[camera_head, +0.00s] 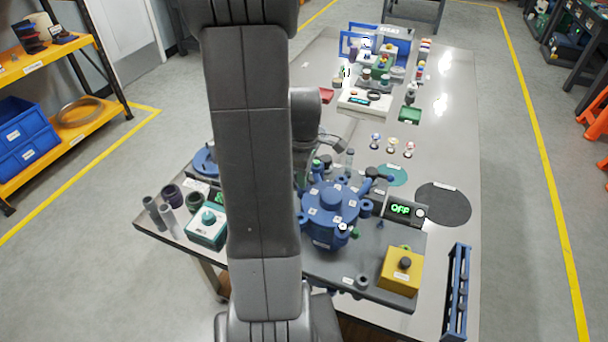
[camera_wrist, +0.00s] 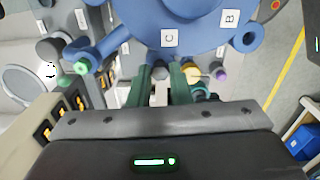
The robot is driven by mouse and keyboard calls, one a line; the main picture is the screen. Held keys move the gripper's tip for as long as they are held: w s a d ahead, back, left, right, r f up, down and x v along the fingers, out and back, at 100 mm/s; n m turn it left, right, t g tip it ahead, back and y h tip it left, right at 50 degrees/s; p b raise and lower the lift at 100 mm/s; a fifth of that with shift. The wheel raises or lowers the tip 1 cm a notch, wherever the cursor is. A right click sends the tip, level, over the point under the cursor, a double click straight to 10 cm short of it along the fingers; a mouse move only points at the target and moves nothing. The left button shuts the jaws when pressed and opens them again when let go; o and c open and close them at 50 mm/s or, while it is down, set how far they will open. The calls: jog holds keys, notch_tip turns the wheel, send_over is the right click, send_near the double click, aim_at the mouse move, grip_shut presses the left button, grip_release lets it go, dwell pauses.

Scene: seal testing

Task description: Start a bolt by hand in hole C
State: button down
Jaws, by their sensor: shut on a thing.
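The blue round housing (camera_head: 330,207) stands on a dark plate, with white labels around its top. In the wrist view the housing (camera_wrist: 195,40) fills the top, with label C (camera_wrist: 168,38) and label B (camera_wrist: 229,18) readable. My gripper (camera_wrist: 161,80) has two green fingers shut on a small grey bolt (camera_wrist: 160,72), just below label C at the housing's edge. Hole C itself is hidden, and I cannot tell whether the bolt's tip is in it. In the head view my own arm covers most of the gripper.
A display reading OFF (camera_head: 400,210) stands right of the housing, with a yellow box (camera_head: 401,270) in front of it. A blue rack (camera_head: 457,290) is at the right edge. A teal box (camera_head: 207,226) is at left. A black round mat (camera_head: 443,204) lies bare.

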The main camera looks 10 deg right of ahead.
jog(key=shift+f+m, duration=0.1)
jog(key=shift+m, duration=1.3)
jog(key=shift+m, duration=0.7)
jog(key=c, duration=1.8)
grip_release()
jog(key=shift+m, duration=0.4)
jog(key=o, duration=0.5)
jog(key=shift+o, duration=0.2)
notch_tip(320, 180, up, 9)
jog(key=p, duration=0.6)
jog(key=shift+p, duration=0.4)
